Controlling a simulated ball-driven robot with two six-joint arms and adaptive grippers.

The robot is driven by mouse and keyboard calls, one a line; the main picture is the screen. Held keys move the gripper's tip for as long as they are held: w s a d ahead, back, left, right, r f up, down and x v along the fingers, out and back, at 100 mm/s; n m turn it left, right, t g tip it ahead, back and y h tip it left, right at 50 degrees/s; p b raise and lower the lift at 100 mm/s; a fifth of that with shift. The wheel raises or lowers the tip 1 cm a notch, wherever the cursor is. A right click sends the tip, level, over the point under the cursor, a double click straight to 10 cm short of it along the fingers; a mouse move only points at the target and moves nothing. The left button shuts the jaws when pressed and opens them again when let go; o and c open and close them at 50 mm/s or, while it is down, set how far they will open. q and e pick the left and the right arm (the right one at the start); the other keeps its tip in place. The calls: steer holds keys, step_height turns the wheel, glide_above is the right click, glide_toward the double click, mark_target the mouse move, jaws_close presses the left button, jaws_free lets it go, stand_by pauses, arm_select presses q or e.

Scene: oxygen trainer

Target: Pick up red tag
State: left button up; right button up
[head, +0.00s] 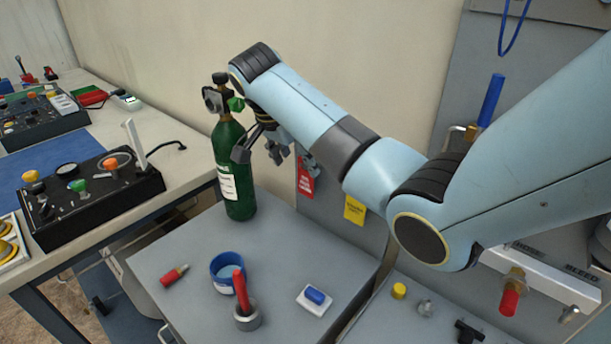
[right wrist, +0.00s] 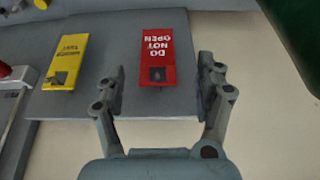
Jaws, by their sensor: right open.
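The red tag (head: 305,178) hangs on the grey panel behind the table, to the right of the green cylinder. In the right wrist view the red tag (right wrist: 158,58) shows its white "DO NOT OPEN" lettering upside down. My right gripper (head: 283,155) is open beside the tag in the head view, near the cylinder. In the right wrist view its fingers (right wrist: 162,75) stand one on each side of the tag, apart from it, with nothing between them held. My left gripper is not in view.
A green cylinder (head: 233,165) stands close to my right gripper. A yellow tag (head: 355,209) hangs right of the red one. On the grey table (head: 200,255) are a blue tape roll (head: 225,270), a red-handled part (head: 243,295) and a blue-and-white block (head: 314,299).

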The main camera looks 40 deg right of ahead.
mark_target(305, 179)
steer(key=shift+d+f, duration=0.2)
steer(key=shift+f, duration=0.15)
steer(key=x, duration=0.5)
steer(key=shift+s+p, duration=0.2)
steer(key=shift+p, duration=0.2)
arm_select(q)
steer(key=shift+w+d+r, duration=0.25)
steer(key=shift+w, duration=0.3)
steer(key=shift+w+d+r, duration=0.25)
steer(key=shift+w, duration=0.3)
arm_select(e)
steer(key=shift+f, duration=0.15)
steer(key=c, duration=0.3)
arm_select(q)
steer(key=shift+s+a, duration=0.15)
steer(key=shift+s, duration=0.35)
arm_select(e)
steer(key=c, duration=0.6)
